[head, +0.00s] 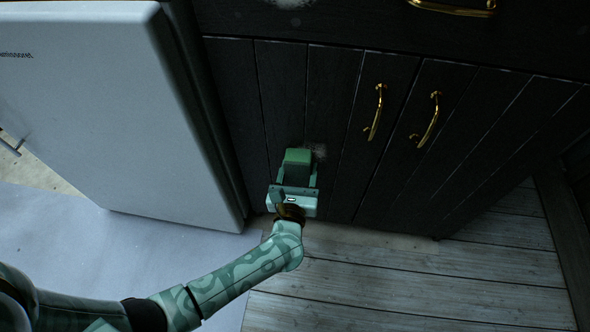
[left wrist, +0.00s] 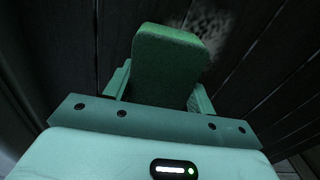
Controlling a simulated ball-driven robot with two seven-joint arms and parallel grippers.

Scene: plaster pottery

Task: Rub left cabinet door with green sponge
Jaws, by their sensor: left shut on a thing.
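The green sponge (head: 297,156) is held between the fingers of my left gripper (head: 296,172), and it also shows in the left wrist view (left wrist: 168,62). The left cabinet door (head: 330,110) is dark, planked wood with a brass handle (head: 376,112). The sponge is in front of the lower part of this door; I cannot tell whether it touches. A pale smudge (head: 317,151) on the door lies just right of the sponge, and the same smudge (left wrist: 208,28) shows behind it in the left wrist view. My right gripper is not in view.
A white fridge (head: 110,110) stands close on the left. The right cabinet door (head: 470,140) has its own brass handle (head: 429,120). A drawer with a brass handle (head: 455,7) is above. The plank floor (head: 410,285) is clear.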

